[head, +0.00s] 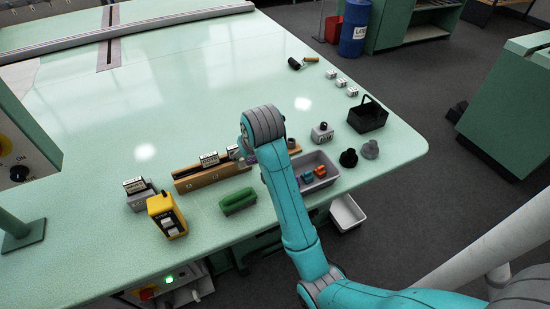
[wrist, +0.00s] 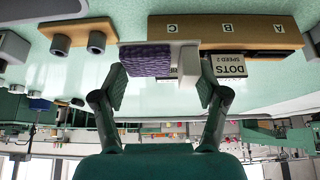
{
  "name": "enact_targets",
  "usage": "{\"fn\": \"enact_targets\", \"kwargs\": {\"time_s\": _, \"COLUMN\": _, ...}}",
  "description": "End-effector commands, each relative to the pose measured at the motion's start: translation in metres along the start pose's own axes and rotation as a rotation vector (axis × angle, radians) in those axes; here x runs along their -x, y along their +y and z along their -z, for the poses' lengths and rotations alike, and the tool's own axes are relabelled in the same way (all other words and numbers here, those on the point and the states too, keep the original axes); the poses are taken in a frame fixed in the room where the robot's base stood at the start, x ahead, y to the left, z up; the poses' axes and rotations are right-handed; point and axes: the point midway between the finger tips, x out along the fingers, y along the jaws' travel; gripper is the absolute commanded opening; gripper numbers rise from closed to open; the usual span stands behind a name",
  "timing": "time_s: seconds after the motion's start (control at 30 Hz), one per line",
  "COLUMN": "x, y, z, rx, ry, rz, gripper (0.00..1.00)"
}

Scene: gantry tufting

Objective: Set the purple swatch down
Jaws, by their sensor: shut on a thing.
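The purple swatch (wrist: 145,60) shows in the wrist view between and just beyond the fingertips, a textured purple face with a pale grey block (wrist: 188,66) beside it. My gripper (wrist: 162,84) is shut on it, one finger to each side. The wooden rack (wrist: 235,30) lettered A, B and C is close by, and a block marked DOTS SPEED 2 (wrist: 229,68) is at the rack. In the head view the rack (head: 208,178) is left of my gripper (head: 246,155), which my arm mostly hides. I cannot tell whether the swatch touches the rack.
A grey tray (head: 330,157) with blue and orange pieces is right of my arm. A green block (head: 238,201) and a yellow device (head: 166,215) are in front of the rack. A black basket (head: 367,117) and dark cones (head: 349,158) stand at right. The table (head: 190,95) behind is clear.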

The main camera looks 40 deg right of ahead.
Motion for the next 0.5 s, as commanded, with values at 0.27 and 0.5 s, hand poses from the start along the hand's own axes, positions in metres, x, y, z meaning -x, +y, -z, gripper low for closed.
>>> {"fn": "enact_targets", "kwargs": {"time_s": 0.27, "x": -0.036, "y": 0.000, "z": -0.022, "rx": 0.000, "ry": -0.006, "rz": 0.000, "gripper": 0.52}}
{"fn": "enact_targets", "kwargs": {"time_s": 0.5, "x": -0.055, "y": 0.000, "z": -0.032, "rx": 0.000, "ry": -0.002, "rz": 0.000, "gripper": 0.52}}
